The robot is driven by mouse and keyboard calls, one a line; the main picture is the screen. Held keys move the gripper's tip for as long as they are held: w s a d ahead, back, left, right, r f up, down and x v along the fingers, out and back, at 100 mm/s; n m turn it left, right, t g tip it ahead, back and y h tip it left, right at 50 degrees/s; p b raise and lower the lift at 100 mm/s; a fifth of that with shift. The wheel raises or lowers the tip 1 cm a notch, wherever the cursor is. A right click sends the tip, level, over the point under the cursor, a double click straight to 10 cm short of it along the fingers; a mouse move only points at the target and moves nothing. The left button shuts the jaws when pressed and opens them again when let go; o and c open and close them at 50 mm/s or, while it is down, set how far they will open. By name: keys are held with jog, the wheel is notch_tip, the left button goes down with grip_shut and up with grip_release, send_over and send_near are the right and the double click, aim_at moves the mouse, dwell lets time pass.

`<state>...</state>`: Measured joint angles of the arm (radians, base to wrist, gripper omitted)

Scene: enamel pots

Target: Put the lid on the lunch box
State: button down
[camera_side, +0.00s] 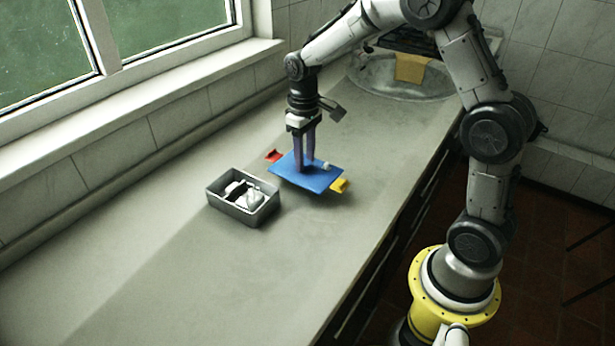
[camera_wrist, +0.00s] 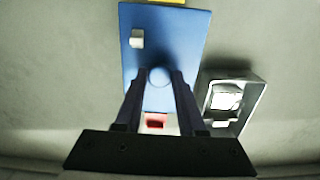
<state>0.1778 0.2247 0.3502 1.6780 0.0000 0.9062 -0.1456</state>
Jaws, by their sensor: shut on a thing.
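The blue lid (camera_side: 287,170) has a red clip (camera_side: 273,156) at one end and a yellow clip (camera_side: 340,185) at the other. My gripper (camera_side: 305,171) is shut on the lid's round knob (camera_wrist: 160,76), fingers pointing down. The lid appears a little above the counter, with shadow beneath it. The grey lunch box (camera_side: 262,212) stands open to the left of the lid. It holds a divider and white contents (camera_side: 250,197). In the wrist view the box (camera_wrist: 253,104) is right of the lid, partly behind a finger. A small pale piece (camera_wrist: 137,38) is on the lid's top.
The grey counter (camera_side: 190,275) is clear around the box and lid. The window sill and tiled wall run along the left. The counter's front edge is on the right.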

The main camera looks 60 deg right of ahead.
jog(key=shift+m, duration=0.4)
jog(key=w+a+r, duration=0.1)
jog(key=w+r, duration=0.1)
jog(key=w+a+r, duration=0.1)
jog(key=w+a, duration=0.1)
jog(key=shift+w+a+r, duration=0.3)
jog(key=shift+r, duration=0.1)
jog(key=w+a+r+n, duration=0.15)
jog(key=w+a, duration=0.25)
jog(key=a, duration=0.5)
jog(key=shift+a+f, duration=0.15)
jog(key=shift+f, duration=0.9)
jog(key=shift+a+f, duration=0.15)
jog(key=shift+f, duration=0.9)
jog(key=shift+f, duration=0.65)
jog(key=shift+c, duration=2.1)
grip_release()
